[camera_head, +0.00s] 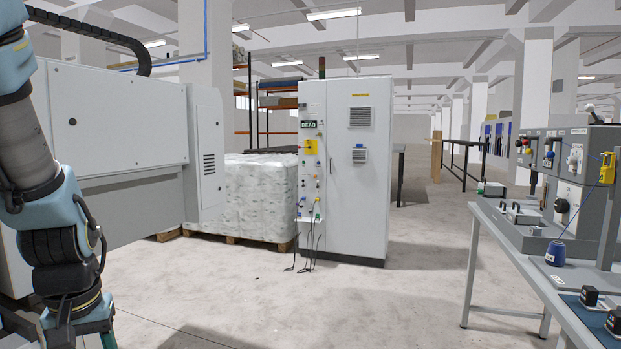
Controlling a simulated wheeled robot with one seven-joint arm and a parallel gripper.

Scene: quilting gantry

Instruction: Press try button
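I cannot make out which control is the try button, as the labels are too small to read. A tall light grey cabinet (359,190) stands mid-view, with a dark sign reading DEAD (309,124) on its narrow left side. Below the sign are a yellow panel with a red knob (311,147) and several small controls. At the right, a grey control box (573,165) with several knobs and switches stands on a workbench (522,247). My arm shows at the far left, well apart from both. My gripper is not visible; the arm runs out at the bottom edge.
A large grey machine housing (120,128) fills the left. A wrapped white stack (256,196) on a pallet stands behind it. Cables (308,248) hang to the floor by the cabinet. A blue spool (555,254) sits on the bench. The concrete floor (330,305) ahead is clear.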

